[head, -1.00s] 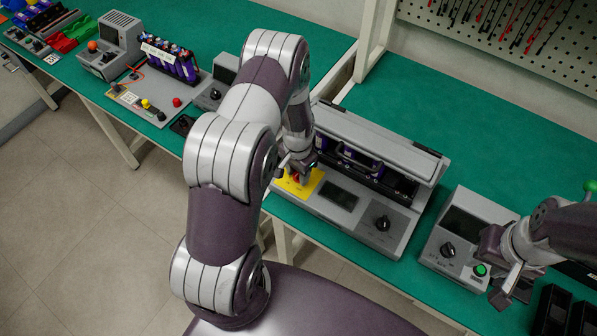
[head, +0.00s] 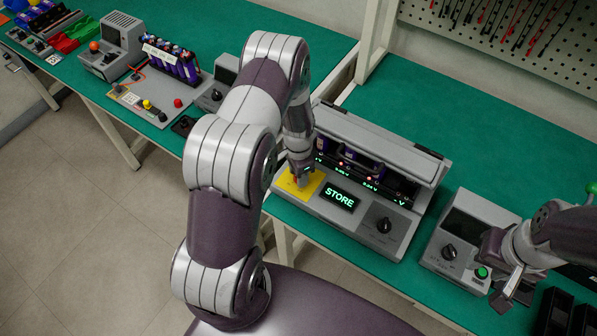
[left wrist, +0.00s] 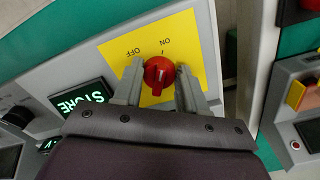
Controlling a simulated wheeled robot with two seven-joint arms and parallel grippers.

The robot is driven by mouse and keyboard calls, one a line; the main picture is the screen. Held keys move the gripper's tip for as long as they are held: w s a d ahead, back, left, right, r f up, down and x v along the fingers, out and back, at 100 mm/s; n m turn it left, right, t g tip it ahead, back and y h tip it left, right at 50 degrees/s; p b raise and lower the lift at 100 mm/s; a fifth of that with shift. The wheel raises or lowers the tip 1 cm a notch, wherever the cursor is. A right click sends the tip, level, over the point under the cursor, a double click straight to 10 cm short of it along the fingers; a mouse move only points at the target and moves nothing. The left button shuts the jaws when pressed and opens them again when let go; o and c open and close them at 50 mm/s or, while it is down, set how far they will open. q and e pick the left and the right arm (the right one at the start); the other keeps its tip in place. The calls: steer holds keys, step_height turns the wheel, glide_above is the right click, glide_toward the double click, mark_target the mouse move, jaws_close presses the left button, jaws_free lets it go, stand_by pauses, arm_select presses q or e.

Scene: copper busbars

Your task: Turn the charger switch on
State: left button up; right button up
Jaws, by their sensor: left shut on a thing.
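The charger (head: 395,232) is a grey unit on the green bench with a raised lid and a black dial. Its display (head: 340,198) is lit and reads STORE in green; it also shows in the left wrist view (left wrist: 82,100). The red rotary switch (left wrist: 158,72) sits on a yellow plate (left wrist: 196,58) marked OFF and ON. The plate shows in the head view (head: 313,184). My left gripper (left wrist: 160,84) is shut on the red switch, one finger on each side. My right gripper (head: 508,292) hangs over the unit at right; its jaws are unclear.
A grey unit (head: 462,232) with a dial and a green button stands right of the charger, under my right arm. Black bins (head: 552,312) are at the lower right. A battery rack (head: 172,60) stands at upper left. The bench behind the charger is clear.

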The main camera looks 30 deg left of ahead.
arm_select(q)
steer(key=shift+w+r, duration=0.1)
steer(key=o, duration=1)
step_height(320, 180, up, 13)
steer(key=shift+f+b, duration=0.15)
steer(key=shift+b, duration=0.4)
